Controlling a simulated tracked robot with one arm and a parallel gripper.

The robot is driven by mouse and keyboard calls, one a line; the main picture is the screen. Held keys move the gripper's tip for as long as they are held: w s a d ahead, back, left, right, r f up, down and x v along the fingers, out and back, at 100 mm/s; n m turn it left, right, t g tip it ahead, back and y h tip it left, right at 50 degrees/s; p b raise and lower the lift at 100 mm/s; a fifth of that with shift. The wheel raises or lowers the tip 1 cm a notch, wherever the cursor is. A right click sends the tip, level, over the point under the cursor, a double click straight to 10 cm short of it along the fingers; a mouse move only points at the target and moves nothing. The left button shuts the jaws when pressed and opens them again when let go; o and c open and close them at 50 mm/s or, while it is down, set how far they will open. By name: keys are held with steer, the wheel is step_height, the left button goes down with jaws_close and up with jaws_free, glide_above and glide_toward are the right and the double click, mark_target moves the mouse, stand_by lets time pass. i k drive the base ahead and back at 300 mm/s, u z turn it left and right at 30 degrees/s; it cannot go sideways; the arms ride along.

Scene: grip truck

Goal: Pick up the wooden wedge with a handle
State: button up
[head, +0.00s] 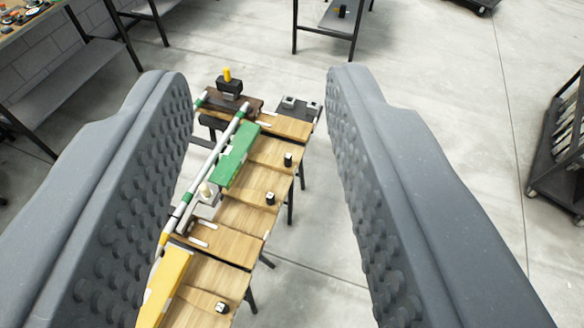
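My gripper (256,82) is open, with its two grey, studded fingers wide apart at the left and right. No thing is held between them. Below and beyond, a narrow bench with wooden boards (240,220) shows in the gap. At its far end a dark brown piece (245,104) lies near a black block with an upright yellow peg (227,76). I cannot tell for sure which piece is the wooden wedge with a handle. The left finger hides part of the bench's left side.
On the bench lie a green block (238,155), a yellow block (166,285), white-and-green pipes (212,160) and small black-and-white cubes (270,198). A dark table (335,17) stands at the back. A dark cart (562,150) stands at right. Grey floor is clear between.

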mark_target(268, 203)
steer(key=z, duration=0.4)
steer(key=i, duration=0.9)
steer(key=z, duration=0.5)
steer(key=k, duration=0.75)
steer(key=z, duration=0.2)
steer(key=i, duration=0.75)
steer(key=u, duration=0.1)
